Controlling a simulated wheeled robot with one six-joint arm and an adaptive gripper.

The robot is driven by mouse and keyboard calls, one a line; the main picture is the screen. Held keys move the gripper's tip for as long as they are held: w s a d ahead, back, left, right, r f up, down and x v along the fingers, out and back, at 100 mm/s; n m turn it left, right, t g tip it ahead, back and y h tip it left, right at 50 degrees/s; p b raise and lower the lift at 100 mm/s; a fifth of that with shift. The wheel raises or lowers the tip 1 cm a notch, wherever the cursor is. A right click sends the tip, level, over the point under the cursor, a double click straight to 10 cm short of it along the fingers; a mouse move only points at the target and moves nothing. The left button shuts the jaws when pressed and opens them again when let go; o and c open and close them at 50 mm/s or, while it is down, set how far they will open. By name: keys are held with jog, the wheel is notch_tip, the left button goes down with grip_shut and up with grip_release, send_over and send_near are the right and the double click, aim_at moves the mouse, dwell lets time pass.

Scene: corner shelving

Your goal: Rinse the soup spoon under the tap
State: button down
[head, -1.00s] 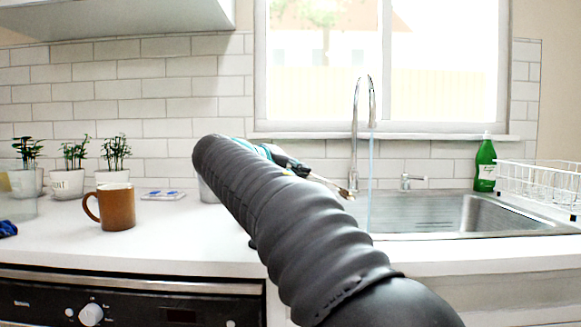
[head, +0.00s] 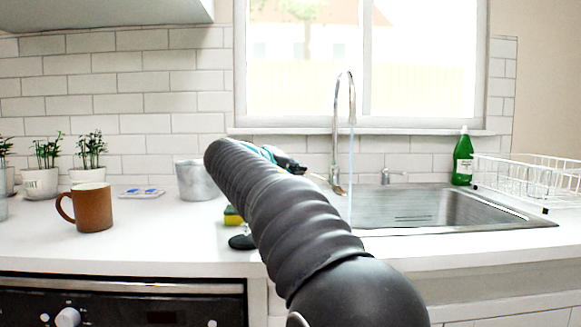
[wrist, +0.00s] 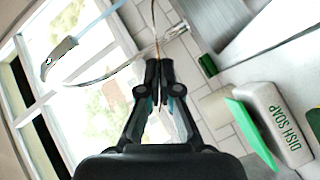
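My gripper (head: 292,166) is shut on the soup spoon (head: 338,189), which points right toward the sink. In the wrist view, the fingertips (wrist: 158,65) close on the spoon's thin handle (wrist: 154,28). The spoon's end in the head view is just left of the water stream (head: 351,165), and I cannot tell whether they touch. The tap (head: 336,120) is a tall chrome arch, and water runs from it into the steel sink (head: 470,208). The tap (wrist: 62,52) and its stream (wrist: 95,20) also show in the wrist view. My arm hides part of the counter.
A green dish soap bottle (head: 463,158) and a white wire rack (head: 520,178) stand at the right. A metal pot (head: 190,180), a sponge (head: 232,216), a brown mug (head: 92,207) and potted plants (head: 40,180) are left. The left front counter is mostly clear.

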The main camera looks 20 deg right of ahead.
jog(key=p+x, duration=0.1)
jog(key=x, duration=0.6)
jog(key=shift+w, duration=0.2)
jog(key=shift+s+d, duration=0.1)
dwell(0.7)
jog(key=shift+s+d+b, duration=0.3)
jog(key=shift+s+b, duration=0.1)
jog(key=shift+b, duration=0.05)
jog(key=f+b+v, duration=0.1)
jog(key=b+v, duration=0.2)
jog(key=v, duration=0.5)
jog(key=shift+s+f, duration=0.25)
jog(key=shift+f, duration=0.05)
dwell(0.3)
jog(key=shift+r, duration=0.1)
dwell(1.2)
